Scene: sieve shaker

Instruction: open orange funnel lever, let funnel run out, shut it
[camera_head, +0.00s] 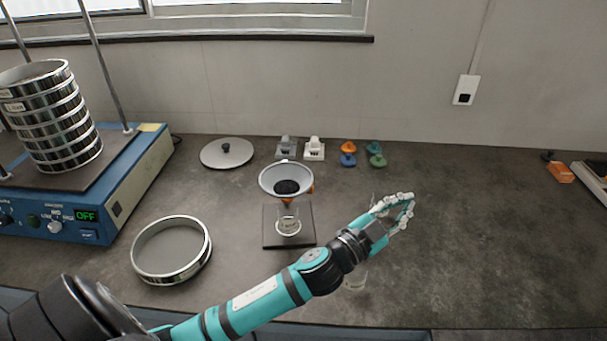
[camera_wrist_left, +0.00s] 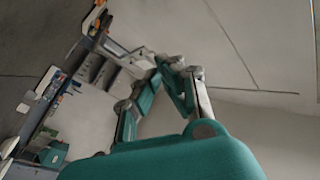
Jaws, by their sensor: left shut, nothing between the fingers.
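The funnel (camera_head: 268,183) is a white-rimmed bowl with dark material inside, standing on a dark base plate (camera_head: 270,238). Small orange parts (camera_head: 311,189) show at its right side and below the bowl; the lever's position is too small to tell. A clear glass beaker (camera_head: 288,222) stands under the funnel on the plate. My left gripper (camera_head: 409,202) is to the right of the funnel, apart from it, shut and empty. Its fingers also show in the left wrist view (camera_wrist_left: 178,75), with wall and furniture behind. My right gripper is not in view.
The blue sieve shaker (camera_head: 130,190) with stacked sieves (camera_head: 60,125) and an "OFF" display stands left. A loose sieve (camera_head: 172,250) lies front left, a lid (camera_head: 227,153) behind. The right counter is mostly clear.

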